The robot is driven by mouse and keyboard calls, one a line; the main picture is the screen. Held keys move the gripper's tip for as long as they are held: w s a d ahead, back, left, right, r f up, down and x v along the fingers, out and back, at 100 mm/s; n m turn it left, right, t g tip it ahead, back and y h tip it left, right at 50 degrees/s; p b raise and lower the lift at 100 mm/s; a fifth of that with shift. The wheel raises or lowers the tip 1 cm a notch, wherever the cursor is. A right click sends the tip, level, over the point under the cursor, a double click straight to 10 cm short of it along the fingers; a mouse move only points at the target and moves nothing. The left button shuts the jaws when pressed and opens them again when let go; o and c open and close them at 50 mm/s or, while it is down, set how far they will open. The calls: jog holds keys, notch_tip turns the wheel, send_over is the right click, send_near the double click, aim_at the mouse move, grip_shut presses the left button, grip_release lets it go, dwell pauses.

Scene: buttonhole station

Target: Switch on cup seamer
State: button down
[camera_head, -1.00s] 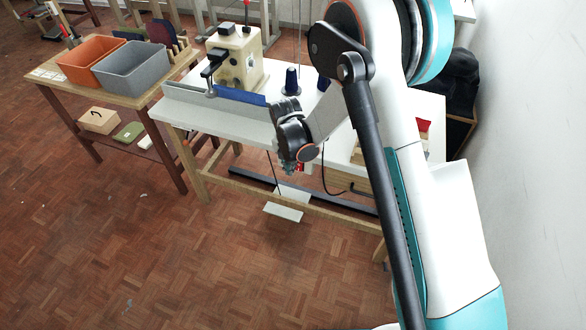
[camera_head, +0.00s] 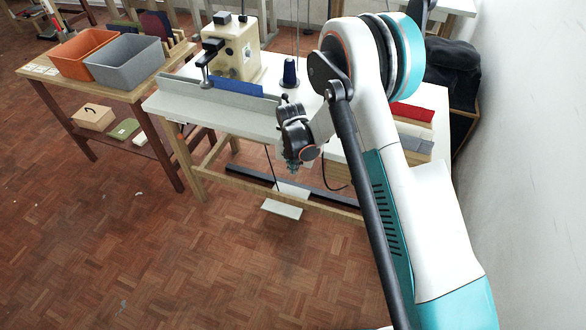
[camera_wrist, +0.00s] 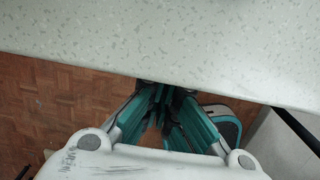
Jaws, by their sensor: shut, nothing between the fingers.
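The cream sewing machine (camera_head: 240,48), which I take for the cup seamer, stands on a white-topped table (camera_head: 222,112). It has black knobs on top and a black arm at its left. My gripper (camera_head: 292,168) is shut and empty, pointing down at the table's front edge, right of the machine. In the wrist view my teal-sided fingers (camera_wrist: 160,92) are close together, with their tips at or just under the speckled tabletop edge (camera_wrist: 165,45). No switch is clearly visible; the area behind my gripper is hidden.
A blue thread cone (camera_head: 290,74) stands behind my gripper. Folded cloths (camera_head: 412,113) lie to the right. A pedal plate (camera_head: 282,209) hangs below the table. A side table holds an orange bin (camera_head: 88,52) and a grey bin (camera_head: 125,66). The front floor is clear.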

jog(key=shift+w+d+f+t, duration=0.1)
jog(key=shift+w+f+t, duration=0.1)
jog(key=shift+w+t, duration=0.15)
jog(key=shift+r, duration=0.1)
dwell(0.3)
jog(key=shift+r+p, duration=0.3)
jog(key=shift+r, duration=0.45)
jog(key=shift+s, duration=0.1)
